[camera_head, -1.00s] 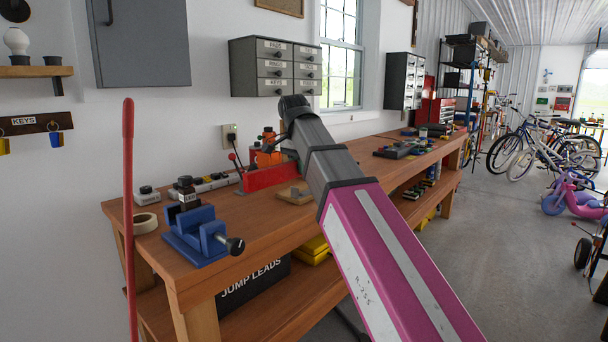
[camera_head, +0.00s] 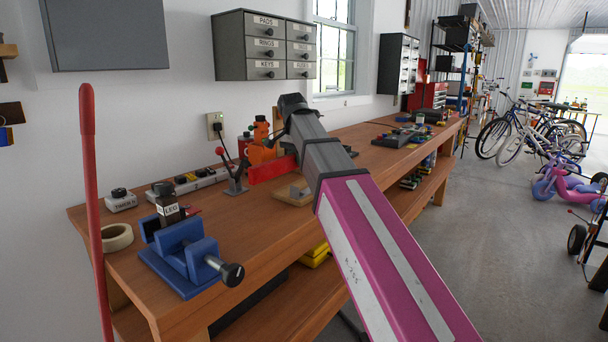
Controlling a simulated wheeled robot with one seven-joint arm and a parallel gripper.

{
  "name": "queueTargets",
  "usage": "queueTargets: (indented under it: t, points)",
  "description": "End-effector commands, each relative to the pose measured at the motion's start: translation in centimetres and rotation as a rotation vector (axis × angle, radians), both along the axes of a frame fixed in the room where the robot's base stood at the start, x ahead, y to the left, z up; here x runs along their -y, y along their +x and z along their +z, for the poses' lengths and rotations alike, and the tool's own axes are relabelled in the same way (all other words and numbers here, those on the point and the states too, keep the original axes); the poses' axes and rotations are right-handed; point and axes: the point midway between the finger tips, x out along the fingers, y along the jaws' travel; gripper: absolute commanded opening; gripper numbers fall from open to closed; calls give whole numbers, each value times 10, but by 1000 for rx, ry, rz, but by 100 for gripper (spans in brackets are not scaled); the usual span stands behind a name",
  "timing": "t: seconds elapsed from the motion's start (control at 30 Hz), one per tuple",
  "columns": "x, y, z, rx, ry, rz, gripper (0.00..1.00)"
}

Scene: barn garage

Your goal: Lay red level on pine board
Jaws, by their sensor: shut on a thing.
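The red level (camera_head: 272,168) shows as a red bar above the workbench, left of my forearm. Its right end is hidden behind my arm. The small pine board (camera_head: 291,200) lies on the bench just below and right of the level, with a small grey piece (camera_head: 299,191) on it. The level looks apart from the board, though its exact height is unclear. My pink and grey arm reaches in from the lower right and its wrist bends down beyond the forearm. My gripper's fingers are hidden behind the arm.
A red pole (camera_head: 93,190) rises at the left. Bare bench top lies between vise and board.

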Motion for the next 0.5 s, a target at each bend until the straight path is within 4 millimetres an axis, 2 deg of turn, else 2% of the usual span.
queueTargets:
  t: [0.03, 0.2, 0.37, 0.5]
  points:
    - [5, 10, -5, -2, -1, -1, 0]
    - [17, 28, -19, -1, 0, 0, 0]
    - [21, 33, -24, 0, 0, 1, 0]
    - [21, 33, -35, -1, 0, 1, 0]
